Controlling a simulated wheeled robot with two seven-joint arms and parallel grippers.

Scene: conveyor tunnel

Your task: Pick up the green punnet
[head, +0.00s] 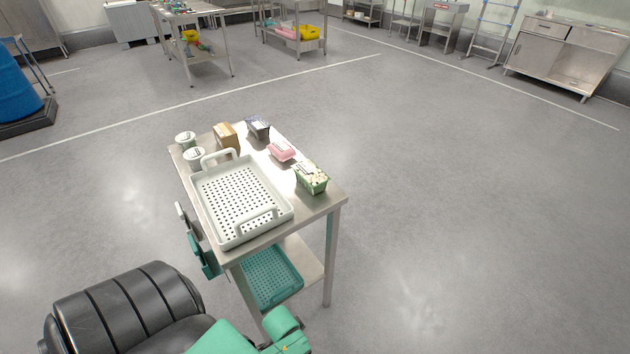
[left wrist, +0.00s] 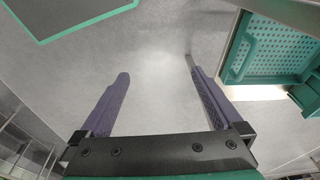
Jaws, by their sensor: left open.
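The green punnet (head: 311,178) is a small green-sided container with pale contents and a label. In the head view it stands upright on the right edge of a steel table (head: 312,210), apart from the tray beside it. My left gripper (left wrist: 156,66) shows in the left wrist view with its two purple fingers wide apart. It is empty, with only grey floor between the fingers. The punnet is not in the left wrist view. In the head view grey and teal parts show low beside the table's left edge; I cannot tell their fingers clearly. My right gripper is not in view.
A white perforated tray (head: 240,200) fills the table's near left. A pink punnet (head: 281,151), a dark box (head: 257,127), a brown box (head: 226,136) and two tubs (head: 194,156) stand behind. A teal crate (head: 271,277) sits on the lower shelf. Floor right is clear.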

